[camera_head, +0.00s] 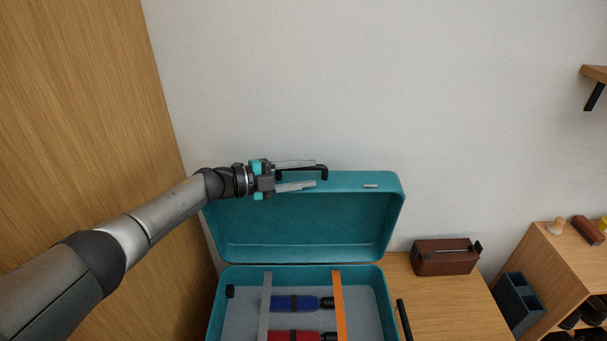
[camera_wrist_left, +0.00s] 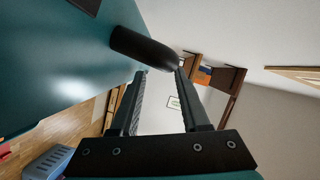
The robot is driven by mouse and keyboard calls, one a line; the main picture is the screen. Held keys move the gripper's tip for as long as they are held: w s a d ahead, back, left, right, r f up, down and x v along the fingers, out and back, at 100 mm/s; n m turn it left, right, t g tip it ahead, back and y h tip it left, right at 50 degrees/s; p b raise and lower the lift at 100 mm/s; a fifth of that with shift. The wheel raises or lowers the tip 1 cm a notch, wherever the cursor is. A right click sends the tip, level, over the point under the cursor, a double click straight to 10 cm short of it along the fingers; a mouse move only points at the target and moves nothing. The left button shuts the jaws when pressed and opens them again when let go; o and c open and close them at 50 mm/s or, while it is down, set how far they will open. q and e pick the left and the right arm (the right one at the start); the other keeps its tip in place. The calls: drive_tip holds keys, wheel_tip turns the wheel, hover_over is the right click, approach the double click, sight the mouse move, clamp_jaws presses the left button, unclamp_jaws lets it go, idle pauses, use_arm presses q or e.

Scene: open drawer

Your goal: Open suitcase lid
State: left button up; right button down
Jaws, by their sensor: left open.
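A teal suitcase stands on a wooden desk, with its lid (camera_head: 310,228) raised upright in front of the wall. The lid's black handle (camera_head: 322,171) sticks up at its top edge. My left gripper (camera_head: 316,174) is at the lid's top edge with its fingers apart, around or beside the handle. In the left wrist view the dark handle (camera_wrist_left: 140,46) shows beyond the left gripper's fingertips (camera_wrist_left: 160,74), and nothing is clamped between them. The suitcase base (camera_head: 305,268) holds a blue bottle (camera_head: 293,302) and a red bottle (camera_head: 293,335) under grey and orange straps. My right gripper is not visible.
A brown box (camera_head: 444,257) stands on the desk (camera_head: 460,300) right of the suitcase. A dark blue bin (camera_head: 517,299) and a wooden shelf unit (camera_head: 560,265) stand further right. A wooden panel (camera_head: 80,110) is at the left.

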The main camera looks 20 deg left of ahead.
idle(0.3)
use_arm(q)
wheel_tip(320, 180, up, 20)
drive_tip(key=p, duration=1.7)
drive_tip(key=shift+p, duration=0.35)
